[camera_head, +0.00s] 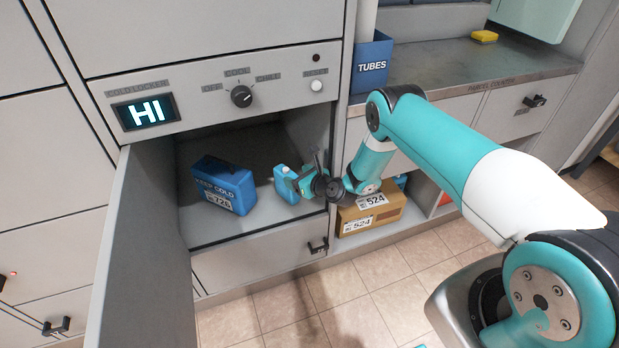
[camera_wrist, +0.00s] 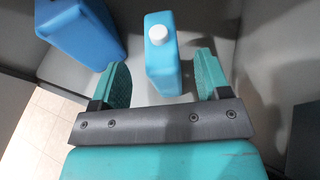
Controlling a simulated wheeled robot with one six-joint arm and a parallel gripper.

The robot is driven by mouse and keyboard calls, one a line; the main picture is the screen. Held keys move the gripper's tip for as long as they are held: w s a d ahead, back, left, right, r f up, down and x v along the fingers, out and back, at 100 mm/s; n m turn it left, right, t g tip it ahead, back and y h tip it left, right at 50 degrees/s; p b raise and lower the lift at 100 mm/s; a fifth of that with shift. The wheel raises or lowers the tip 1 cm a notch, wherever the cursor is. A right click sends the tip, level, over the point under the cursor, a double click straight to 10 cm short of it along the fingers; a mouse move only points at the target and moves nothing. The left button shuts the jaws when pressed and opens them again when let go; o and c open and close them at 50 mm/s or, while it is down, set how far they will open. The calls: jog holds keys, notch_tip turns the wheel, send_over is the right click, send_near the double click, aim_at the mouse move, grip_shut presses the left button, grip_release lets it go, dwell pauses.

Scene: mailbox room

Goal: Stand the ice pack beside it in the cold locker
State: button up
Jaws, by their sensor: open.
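The cold locker (camera_head: 195,233) stands open, its display reading "HI". A blue box labelled "KEEP COLD" (camera_head: 226,184) sits inside on the left; it also shows in the wrist view (camera_wrist: 82,28). The lighter blue ice pack (camera_head: 286,184) with a white cap stands upright on the locker floor to the right of the box, with a gap between them. In the wrist view the ice pack (camera_wrist: 163,62) is between and just beyond the fingers. My gripper (camera_head: 297,180) reaches in from the right, and its fingers (camera_wrist: 160,84) are open, apart from the ice pack.
The open locker door (camera_head: 150,235) hangs at the left of the opening. A knob (camera_head: 241,96) and a reset button are above. A cardboard parcel "524" (camera_head: 375,210) lies on a low shelf to the right. A blue "TUBES" bin (camera_head: 371,66) stands on the counter.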

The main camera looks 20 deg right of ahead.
jog(key=v, duration=0.6)
jog(key=shift+s+p, duration=0.15)
jog(key=shift+p, duration=0.2)
